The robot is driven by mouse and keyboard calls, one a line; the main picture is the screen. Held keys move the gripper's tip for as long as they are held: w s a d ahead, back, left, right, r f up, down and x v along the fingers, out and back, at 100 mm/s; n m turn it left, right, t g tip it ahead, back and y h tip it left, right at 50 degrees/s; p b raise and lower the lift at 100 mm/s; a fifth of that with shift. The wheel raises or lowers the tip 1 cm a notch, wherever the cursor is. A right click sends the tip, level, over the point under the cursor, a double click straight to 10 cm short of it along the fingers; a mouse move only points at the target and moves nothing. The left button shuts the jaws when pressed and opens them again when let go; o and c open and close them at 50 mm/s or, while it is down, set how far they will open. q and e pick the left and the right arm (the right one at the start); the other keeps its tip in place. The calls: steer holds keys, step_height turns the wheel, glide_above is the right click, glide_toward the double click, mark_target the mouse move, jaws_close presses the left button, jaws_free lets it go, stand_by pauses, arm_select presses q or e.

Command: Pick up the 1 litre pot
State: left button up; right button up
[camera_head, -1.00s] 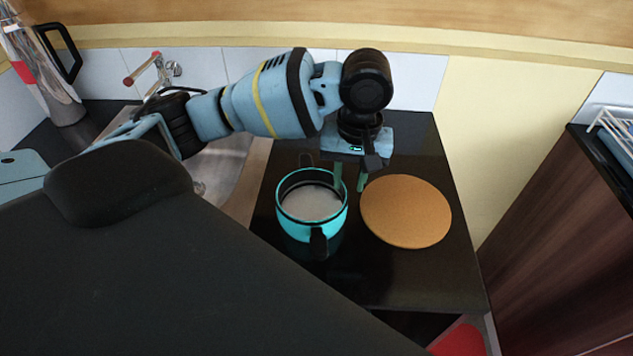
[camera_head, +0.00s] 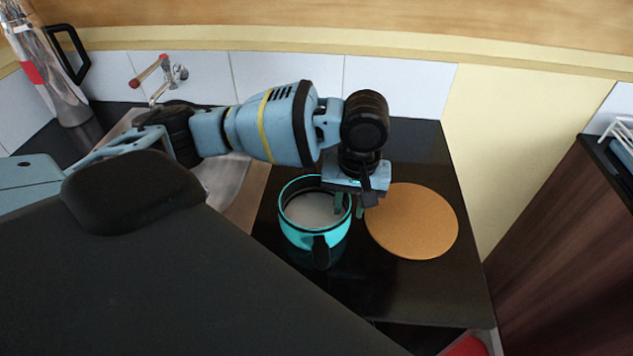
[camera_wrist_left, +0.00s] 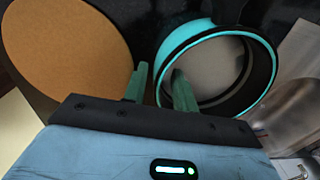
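The turquoise pot (camera_head: 300,238) stands upright on the black worktop, with a dark rim band, a pale grey inside and a black handle towards the front. My left gripper (camera_head: 349,210) points down at the pot's right rim. Its two green fingers are apart, one over the pot's inside and one outside the wall. In the left wrist view the gripper (camera_wrist_left: 158,78) has the rim of the pot (camera_wrist_left: 190,32) between its fingers, with a gap still showing. Whether a finger touches the wall cannot be told. My right gripper is not in view.
A round cork mat (camera_head: 412,222) lies right beside the pot, close to the outer finger. A sink (camera_head: 232,185) with a tap is at the left. A tiled wall (camera_head: 400,85) stands behind. The worktop (camera_head: 420,285) is clear in front of the mat.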

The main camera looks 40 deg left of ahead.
arm_select(q)
step_height(320, 180, down, 2)
steer(key=shift+a+f, duration=0.1)
jaws_close()
stand_by(1.5)
